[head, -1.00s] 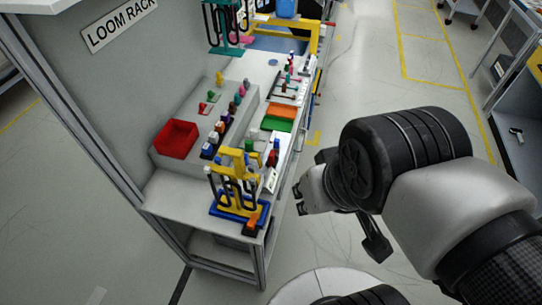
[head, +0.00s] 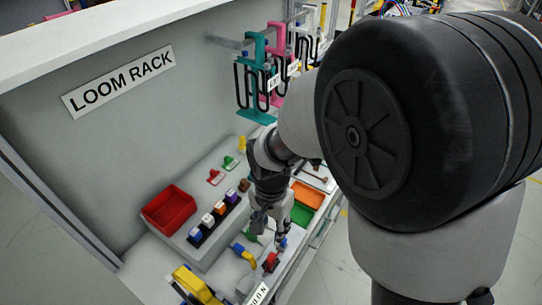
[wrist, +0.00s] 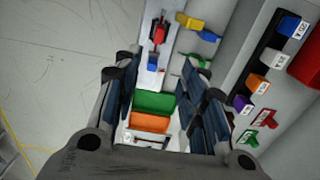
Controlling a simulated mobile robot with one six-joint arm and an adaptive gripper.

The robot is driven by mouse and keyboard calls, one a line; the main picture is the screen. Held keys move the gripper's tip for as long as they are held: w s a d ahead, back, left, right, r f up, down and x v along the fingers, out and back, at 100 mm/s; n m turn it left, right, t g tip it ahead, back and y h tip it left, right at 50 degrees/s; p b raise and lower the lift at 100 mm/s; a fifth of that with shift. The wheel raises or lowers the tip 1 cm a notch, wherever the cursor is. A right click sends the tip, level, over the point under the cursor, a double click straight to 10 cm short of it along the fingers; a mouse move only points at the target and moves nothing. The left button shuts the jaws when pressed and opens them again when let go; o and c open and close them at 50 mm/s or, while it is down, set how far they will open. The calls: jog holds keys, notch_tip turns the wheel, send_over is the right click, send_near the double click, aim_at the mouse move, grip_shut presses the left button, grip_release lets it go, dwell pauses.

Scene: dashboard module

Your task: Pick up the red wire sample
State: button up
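A small red piece (head: 271,262), which looks like the red wire sample, lies on the narrow front strip of the bench. It shows at the top of the wrist view (wrist: 160,32), with a blue piece (wrist: 152,62) close to it. I cannot make out its wire clearly. My gripper (wrist: 160,68) is open, its dark fingers spread apart with nothing held between them. In the head view my gripper (head: 280,232) points down just beyond the red piece, near the blue one.
Green (wrist: 155,103) and orange (wrist: 150,122) trays lie below the finger gap in the wrist view. Yellow (wrist: 190,21) and green (wrist: 195,62) pieces lie alongside. A raised step carries a connector row (head: 208,219) and a red bin (head: 168,210). Hanging looms (head: 258,75) stand behind.

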jog(key=b, duration=0.4)
send_over(271, 257)
notch_tip(271, 257, down, 12)
jog(key=shift+w+a+r, duration=0.1)
jog(key=shift+f+b, duration=1.4)
jog(key=shift+f, duration=1.55)
jog(key=shift+c, duration=0.3)
grip_shut()
jog(key=shift+r, duration=0.15)
